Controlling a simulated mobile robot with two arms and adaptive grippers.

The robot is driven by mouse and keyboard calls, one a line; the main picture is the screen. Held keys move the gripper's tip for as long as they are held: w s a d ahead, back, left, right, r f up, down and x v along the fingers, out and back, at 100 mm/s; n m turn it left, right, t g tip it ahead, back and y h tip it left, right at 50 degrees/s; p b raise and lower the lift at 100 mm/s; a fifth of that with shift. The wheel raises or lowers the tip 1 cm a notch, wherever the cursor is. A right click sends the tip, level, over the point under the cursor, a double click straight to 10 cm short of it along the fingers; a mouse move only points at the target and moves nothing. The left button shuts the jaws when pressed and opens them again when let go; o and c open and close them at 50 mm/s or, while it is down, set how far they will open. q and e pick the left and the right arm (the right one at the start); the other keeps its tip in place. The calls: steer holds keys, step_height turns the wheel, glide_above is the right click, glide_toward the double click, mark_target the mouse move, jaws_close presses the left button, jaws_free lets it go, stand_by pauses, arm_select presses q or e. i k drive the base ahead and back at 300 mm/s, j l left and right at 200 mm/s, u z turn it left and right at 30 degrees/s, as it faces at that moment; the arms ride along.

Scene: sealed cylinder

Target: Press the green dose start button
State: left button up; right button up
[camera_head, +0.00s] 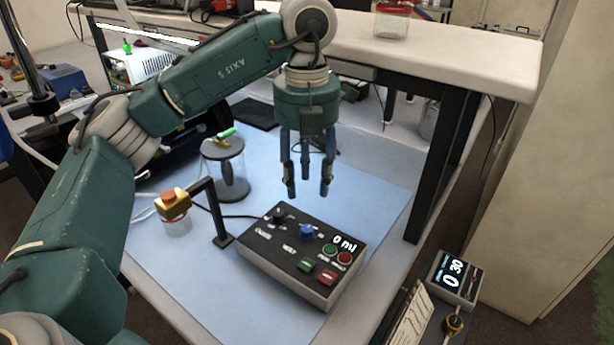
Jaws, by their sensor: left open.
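A dark control box (270,250) with pale sides lies on the blue mat, its display reading "0 ml". Its top has a round green button (330,250) beside a round red button (344,258). Nearer the front edge are a square green button (306,265) and a square red button (327,278). The labels are too small to tell which green one is dose start. My left gripper (308,188) points down with its fingers apart and empty, in the air above and behind the box, apart from the buttons. My right gripper is not in view.
A sealed glass cylinder (227,172) stands left of the gripper. A black bracket (214,205) carries a yellow block (172,203) above a small jar (177,227). A white shelf (440,55) is behind; a "0 30" display (454,280) stands right. The blue mat (375,200) right of the gripper is clear.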

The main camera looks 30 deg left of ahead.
mark_target(306, 265)
steer(key=k+l, duration=0.5)
steer(key=k, duration=0.2)
steer(key=k+l, duration=0.5)
steer(key=k, duration=0.15)
